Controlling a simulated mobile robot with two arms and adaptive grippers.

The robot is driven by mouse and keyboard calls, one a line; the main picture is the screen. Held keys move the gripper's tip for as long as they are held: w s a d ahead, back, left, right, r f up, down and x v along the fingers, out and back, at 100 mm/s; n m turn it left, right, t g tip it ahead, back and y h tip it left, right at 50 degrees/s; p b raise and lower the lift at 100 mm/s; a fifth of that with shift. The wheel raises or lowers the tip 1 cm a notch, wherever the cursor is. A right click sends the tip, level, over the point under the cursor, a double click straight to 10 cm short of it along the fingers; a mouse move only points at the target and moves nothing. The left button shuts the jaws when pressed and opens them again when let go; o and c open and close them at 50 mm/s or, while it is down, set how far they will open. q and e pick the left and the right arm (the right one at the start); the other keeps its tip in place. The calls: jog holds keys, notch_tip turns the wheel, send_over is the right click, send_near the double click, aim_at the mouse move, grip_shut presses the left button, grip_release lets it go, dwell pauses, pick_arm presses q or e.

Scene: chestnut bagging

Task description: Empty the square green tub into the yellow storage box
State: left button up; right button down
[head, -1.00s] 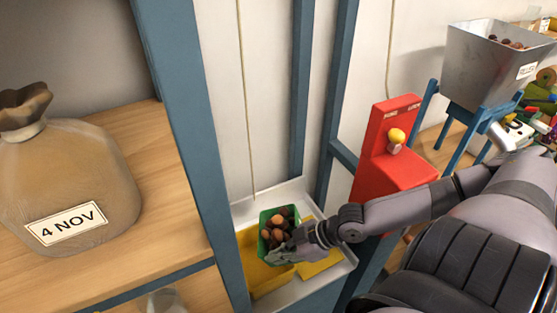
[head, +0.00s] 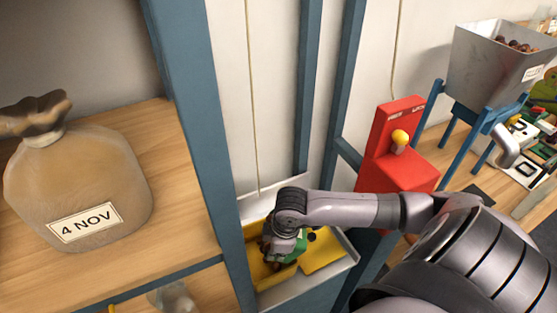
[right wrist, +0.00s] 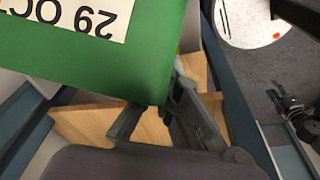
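The square green tub (head: 299,246) is tilted over the yellow storage box (head: 325,256), mostly hidden behind my right gripper (head: 284,246). The gripper is shut on the tub. Brown chestnuts show at the tub's lower left and a dark one beside its right side; I cannot tell which are falling or lying in the box. In the right wrist view the green wall (right wrist: 150,60) fills the upper left, with an upside-down "29 OC" label. A dark jointed part (right wrist: 297,108) at that view's right edge may be my left gripper; its fingers are unclear.
The box sits in a pale tray (head: 340,268) between blue posts (head: 205,150). A tied sack labelled "4 NOV" (head: 80,185) stands on the wooden shelf at left. A red stand with a yellow knob (head: 400,165) and a metal hopper of chestnuts (head: 490,70) are at right.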

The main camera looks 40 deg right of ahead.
aim_at(265, 256)
jog(key=g+h, duration=0.1)
jog(key=w+a+f+g+h, duration=0.1)
jog(key=shift+a+g+h, duration=0.15)
jog(key=shift+g+h, duration=0.15)
jog(key=shift+h, duration=0.1)
jog(key=shift+w+a+f+g+h, duration=0.25)
jog(key=shift+f+g+h, duration=0.1)
jog(key=shift+g+h, duration=0.2)
jog(key=shift+w+a+f+g+h, duration=0.2)
jog(key=shift+f+g+h, duration=0.1)
jog(key=shift+g+h, duration=0.2)
jog(key=shift+w+a+g+h, duration=0.15)
jog(key=shift+w+g+h, duration=0.1)
jog(key=shift+g+h, duration=0.55)
jog(key=shift+a+h, duration=0.15)
jog(key=shift+h, duration=0.3)
